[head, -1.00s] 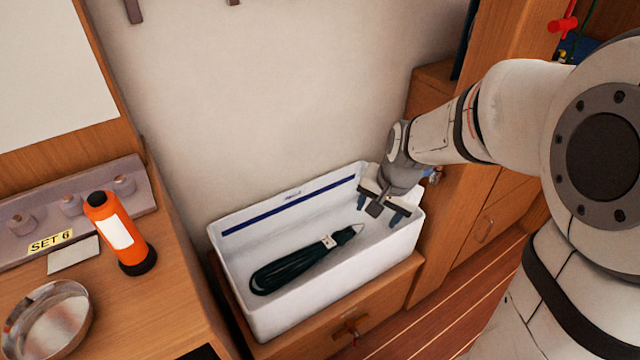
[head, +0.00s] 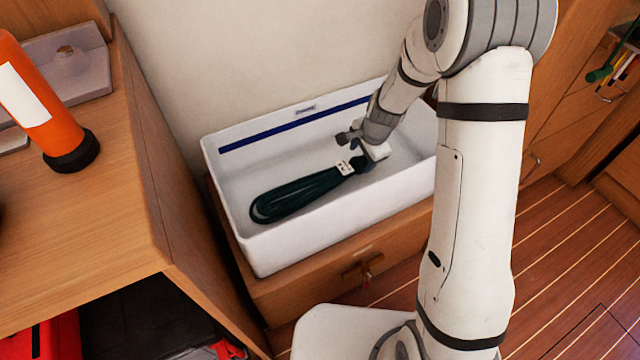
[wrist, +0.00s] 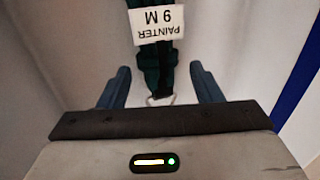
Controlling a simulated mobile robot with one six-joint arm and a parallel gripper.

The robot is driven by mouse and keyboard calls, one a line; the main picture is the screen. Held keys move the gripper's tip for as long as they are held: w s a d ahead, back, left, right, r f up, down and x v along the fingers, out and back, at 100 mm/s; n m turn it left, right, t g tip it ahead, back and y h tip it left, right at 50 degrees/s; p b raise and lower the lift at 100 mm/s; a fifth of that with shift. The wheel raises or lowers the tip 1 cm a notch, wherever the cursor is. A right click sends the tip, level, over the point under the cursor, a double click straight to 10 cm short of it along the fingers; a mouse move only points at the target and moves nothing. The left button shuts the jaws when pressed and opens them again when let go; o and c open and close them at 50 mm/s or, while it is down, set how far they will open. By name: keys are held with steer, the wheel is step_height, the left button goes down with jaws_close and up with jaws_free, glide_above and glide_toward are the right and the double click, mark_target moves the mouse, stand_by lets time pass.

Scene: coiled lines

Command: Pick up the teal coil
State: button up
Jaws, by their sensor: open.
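The teal coil (head: 300,193) is a long, dark, looped line lying in a white bin (head: 230,240). A white tag (head: 345,168) is at its right end; in the wrist view the tag (wrist: 157,26) reads "PAINTER 9 M". My gripper (head: 358,155) is down inside the bin at that tagged end. In the wrist view my gripper (wrist: 162,80) has its blue fingers apart, with the narrow end of the coil (wrist: 154,68) and a pale loop between them. The fingers do not appear closed on it. In the head view the arm hides part of this end.
The bin stands on a wooden cabinet (head: 340,262) against a pale wall, and its walls surround the gripper. An orange flashlight (head: 42,100) stands on the counter (head: 110,200) at left. The bin floor beside the coil is clear.

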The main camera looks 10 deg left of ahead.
mark_target(361, 160)
steer(key=b+x, duration=0.2)
steer(key=x, duration=0.2)
steer(key=shift+d+f, duration=0.1)
steer(key=shift+f, duration=0.05)
steer(key=c, duration=1.1)
